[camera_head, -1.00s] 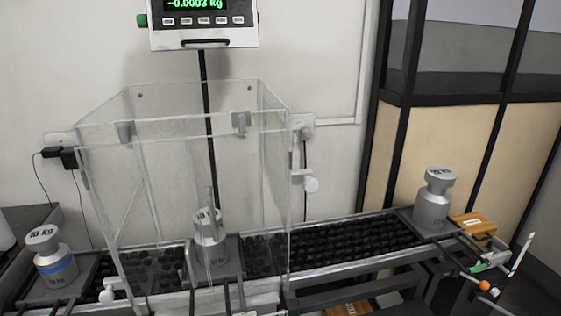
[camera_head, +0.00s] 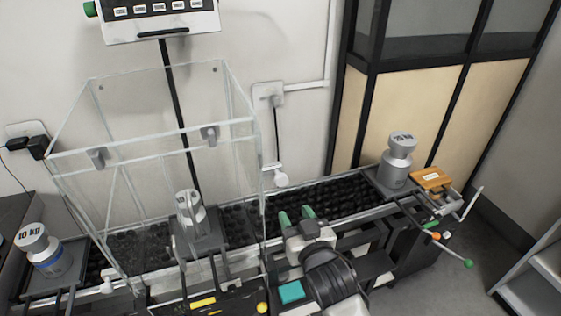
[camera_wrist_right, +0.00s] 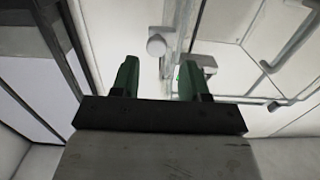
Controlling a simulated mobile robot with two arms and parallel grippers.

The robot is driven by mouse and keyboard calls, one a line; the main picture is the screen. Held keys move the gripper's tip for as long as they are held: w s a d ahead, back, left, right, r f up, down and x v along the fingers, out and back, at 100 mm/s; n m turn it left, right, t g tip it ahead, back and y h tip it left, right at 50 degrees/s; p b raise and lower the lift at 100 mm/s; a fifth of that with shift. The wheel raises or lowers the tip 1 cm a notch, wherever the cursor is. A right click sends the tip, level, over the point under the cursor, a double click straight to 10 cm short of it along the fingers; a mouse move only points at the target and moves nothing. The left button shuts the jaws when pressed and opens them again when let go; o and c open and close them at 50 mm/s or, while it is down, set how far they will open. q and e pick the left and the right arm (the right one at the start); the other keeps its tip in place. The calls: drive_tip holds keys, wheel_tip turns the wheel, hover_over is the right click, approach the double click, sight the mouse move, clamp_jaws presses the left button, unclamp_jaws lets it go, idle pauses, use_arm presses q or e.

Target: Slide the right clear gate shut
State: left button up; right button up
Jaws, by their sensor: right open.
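The clear weighing enclosure (camera_head: 150,150) stands over the middle of the roller track. At its right side is the clear right gate (camera_head: 240,170), with a white knob (camera_head: 281,179) sticking out to the right. I cannot tell exactly how far the gate stands open. My right gripper (camera_head: 296,215), with green fingertips, is open and empty, below and slightly right of the knob and apart from it. My left gripper is not in view.
A weight (camera_head: 189,215) stands on the platform inside the enclosure. Other weights stand at the left end (camera_head: 40,250) and right end (camera_head: 397,160) of the track. A wooden block (camera_head: 430,180) lies at far right. The rollers (camera_head: 330,197) right of the enclosure are bare.

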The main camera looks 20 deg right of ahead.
sight(282, 181)
drive_tip(key=w+p, duration=0.1)
drive_tip(key=w, duration=0.2)
drive_tip(key=w+r+p, duration=0.1)
drive_tip(key=w, duration=0.3)
drive_tip(key=w+r+p, duration=0.1)
drive_tip(key=w, duration=0.2)
drive_tip(key=shift+w+r, duration=0.2)
drive_tip(key=shift+w, duration=0.05)
